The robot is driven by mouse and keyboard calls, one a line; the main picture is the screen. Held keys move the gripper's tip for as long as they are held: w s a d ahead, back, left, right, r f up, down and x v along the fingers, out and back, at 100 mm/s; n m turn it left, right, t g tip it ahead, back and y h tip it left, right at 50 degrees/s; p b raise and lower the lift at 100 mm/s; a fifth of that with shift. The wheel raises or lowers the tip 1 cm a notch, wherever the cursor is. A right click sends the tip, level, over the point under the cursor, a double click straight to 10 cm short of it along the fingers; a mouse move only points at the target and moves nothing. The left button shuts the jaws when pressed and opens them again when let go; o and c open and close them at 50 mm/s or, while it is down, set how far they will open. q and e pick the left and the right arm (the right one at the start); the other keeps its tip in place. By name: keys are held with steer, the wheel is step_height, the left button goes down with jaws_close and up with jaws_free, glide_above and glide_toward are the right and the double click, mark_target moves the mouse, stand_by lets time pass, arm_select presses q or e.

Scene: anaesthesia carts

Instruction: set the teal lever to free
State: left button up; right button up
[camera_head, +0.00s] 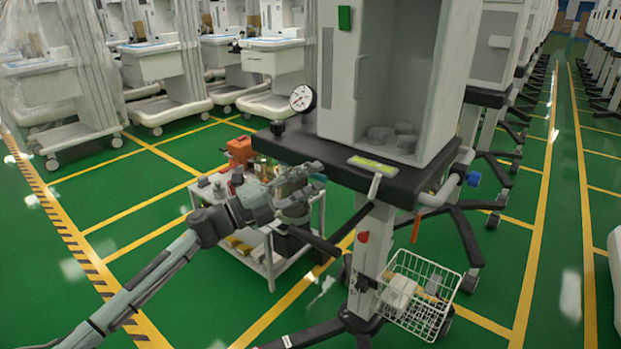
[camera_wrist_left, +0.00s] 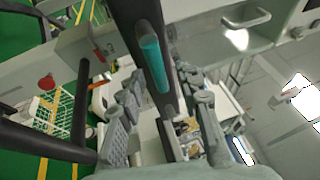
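The teal lever (camera_wrist_left: 154,62) shows in the left wrist view as a short teal cylinder on a dark bar, ahead of my fingers and near the middle of the picture. I cannot make it out in the head view. My left gripper (camera_wrist_left: 160,125) has its two grey fingers spread, with a gap between them and nothing held. The lever lies beyond the fingertips, and I cannot tell how far. In the head view my left gripper (camera_head: 300,185) is at the left side of the cart (camera_head: 345,160), by its dark shelf edge. My right gripper is in neither view.
A small trolley with tools (camera_head: 268,240) stands behind my gripper. A wire basket (camera_head: 420,295) hangs low on the cart's post. A red knob (camera_head: 363,237), an orange handle (camera_head: 416,228) and a blue knob (camera_head: 473,179) sit on or below the shelf. Green floor is clear at left.

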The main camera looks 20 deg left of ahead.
arm_select(q)
jaws_close()
stand_by(0.4)
steer(key=shift+w, duration=0.1)
